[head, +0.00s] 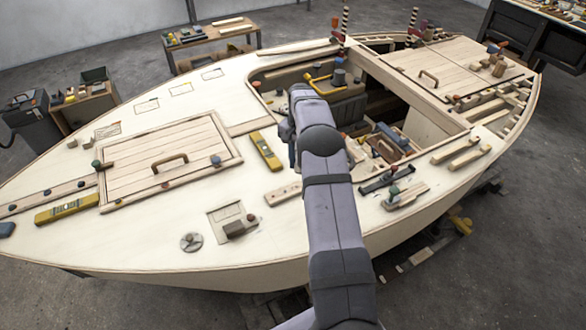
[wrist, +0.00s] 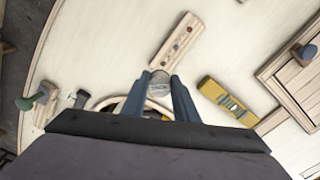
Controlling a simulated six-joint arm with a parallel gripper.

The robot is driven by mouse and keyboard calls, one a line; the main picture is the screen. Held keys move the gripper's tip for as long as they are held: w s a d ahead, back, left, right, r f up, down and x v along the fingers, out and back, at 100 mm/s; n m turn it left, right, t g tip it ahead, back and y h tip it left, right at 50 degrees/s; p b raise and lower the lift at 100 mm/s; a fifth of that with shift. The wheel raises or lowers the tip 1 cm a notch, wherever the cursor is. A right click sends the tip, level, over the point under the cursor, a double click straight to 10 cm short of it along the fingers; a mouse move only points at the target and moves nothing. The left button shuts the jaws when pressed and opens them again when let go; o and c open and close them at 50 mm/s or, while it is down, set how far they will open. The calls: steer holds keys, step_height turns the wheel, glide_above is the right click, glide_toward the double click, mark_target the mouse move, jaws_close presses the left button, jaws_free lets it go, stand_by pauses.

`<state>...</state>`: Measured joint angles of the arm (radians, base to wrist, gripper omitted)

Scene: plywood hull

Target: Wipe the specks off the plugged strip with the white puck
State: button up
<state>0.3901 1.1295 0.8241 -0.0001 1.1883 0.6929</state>
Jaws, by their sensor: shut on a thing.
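The plugged strip (wrist: 178,42) is a short pale wooden piece lying slanted on the deck in the wrist view, with a few small reddish-brown marks along it. I cannot tell for sure which marks are specks and which are plugs. In the head view its left part (head: 281,194) shows left of my arm. My gripper (wrist: 161,86) points down toward the deck and is shut on the white puck (wrist: 160,78), which looks greyish white between the fingertips. The puck is at or just off the strip's lower end; contact is unclear. In the head view my arm hides gripper and puck.
A yellow level (wrist: 225,101) lies right of the strip, near a raised wooden hatch (head: 170,162) with a handle. The open cockpit (head: 400,125) lies beyond. A dark clamp (head: 386,180) is on the right. Deck between strip and level is clear.

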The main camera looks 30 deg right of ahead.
mark_target(270, 198)
steer(key=shift+w+d, duration=0.1)
steer(key=shift+d, duration=0.2)
steer(key=shift+f, duration=0.1)
steer(key=shift+f+b, duration=2.3)
steer(key=shift+f, duration=1.1)
steer(key=shift+a+f, duration=0.4)
steer(key=shift+f, duration=0.15)
steer(key=shift+c, duration=0.4)
steer(key=shift+a+f+p, duration=0.1)
steer(key=shift+a+p, duration=0.7)
steer(key=shift+a, duration=4.55)
steer(key=shift+d+b, duration=0.9)
steer(key=shift+d, duration=4.9)
steer(key=shift+r+p, duration=2.45)
steer(key=shift+r, duration=1.75)
